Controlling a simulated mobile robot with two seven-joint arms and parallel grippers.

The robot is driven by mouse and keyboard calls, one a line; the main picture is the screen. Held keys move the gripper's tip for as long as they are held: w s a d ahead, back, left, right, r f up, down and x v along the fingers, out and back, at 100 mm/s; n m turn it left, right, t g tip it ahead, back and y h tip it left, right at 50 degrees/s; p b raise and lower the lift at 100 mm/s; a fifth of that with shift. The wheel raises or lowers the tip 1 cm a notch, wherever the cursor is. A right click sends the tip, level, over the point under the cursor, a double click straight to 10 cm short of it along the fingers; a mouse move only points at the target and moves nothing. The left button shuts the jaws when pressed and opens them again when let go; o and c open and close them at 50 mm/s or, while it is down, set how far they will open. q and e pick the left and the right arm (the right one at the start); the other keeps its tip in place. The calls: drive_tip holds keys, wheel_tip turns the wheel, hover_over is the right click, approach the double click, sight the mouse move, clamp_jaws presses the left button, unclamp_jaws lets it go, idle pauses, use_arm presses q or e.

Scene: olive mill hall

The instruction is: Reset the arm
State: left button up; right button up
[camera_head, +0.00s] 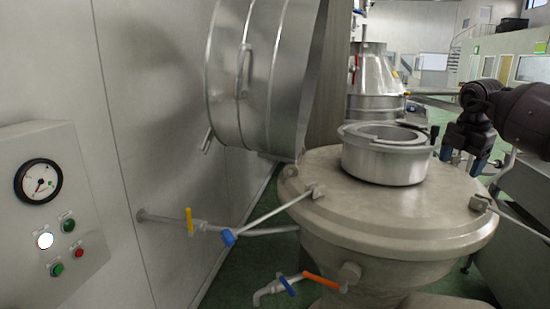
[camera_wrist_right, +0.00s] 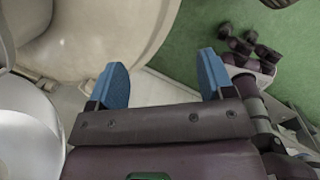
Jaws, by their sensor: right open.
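My right arm comes in from the right in the head view, and its gripper (camera_head: 468,140) hangs at the right behind the rim of a steel vessel (camera_head: 330,212). In the right wrist view my right gripper (camera_wrist_right: 163,82) shows two blue fingertips wide apart with nothing between them. The pale rounded side of a vessel lies beyond the left finger, and green floor lies beyond the right finger. My left gripper is not in either view.
A metal pot-like collar (camera_head: 385,158) stands on the vessel's lid. A large round steel hatch (camera_head: 262,75) is at the upper middle. A control panel (camera_head: 48,205) with a gauge is on the left wall. Valves with yellow, blue and orange handles stick out at the front. Green floor (camera_wrist_right: 225,30) shows at the right.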

drive_tip(key=w+a+r+n+t+y, duration=0.2)
drive_tip(key=a+n+y, duration=0.1)
drive_tip(key=a, duration=0.4)
drive_tip(key=w+a+r+n+t+y, duration=0.2)
drive_tip(key=a+n+y, duration=0.15)
drive_tip(key=a, duration=0.35)
drive_tip(key=w+a+r+n+t+y, duration=0.2)
drive_tip(key=w+a+y, duration=0.15)
drive_tip(key=a, duration=0.45)
drive_tip(key=s+a+f+m+t+y, duration=0.3)
drive_tip(key=a+f+t+y, duration=0.25)
drive_tip(key=a, duration=0.55)
drive_tip(key=s+d+f+m+t+h, duration=0.2)
drive_tip(key=s+f+m+h, duration=0.35)
drive_tip(key=f+m, duration=0.55)
drive_tip(key=s+d+f+m+t+h, duration=0.25)
drive_tip(key=s+f+m+h, duration=0.4)
drive_tip(key=f, duration=0.85)
drive_tip(key=s+d+f+m+g+h, duration=0.1)
drive_tip(key=s+f+m+g, duration=0.1)
drive_tip(key=s+f, duration=0.5)
drive_tip(key=s+d+f+m+g+h, duration=0.1)
drive_tip(key=s+f+m, duration=0.3)
drive_tip(key=s, duration=0.6)
drive_tip(key=s+d+f+m+g+h, duration=0.1)
drive_tip(key=s+d+f+m+g, duration=0.2)
drive_tip(key=s+f, duration=0.6)
drive_tip(key=shift+d+f+b, duration=0.2)
drive_tip(key=shift+f+b, duration=0.15)
drive_tip(key=shift+s, duration=0.1)
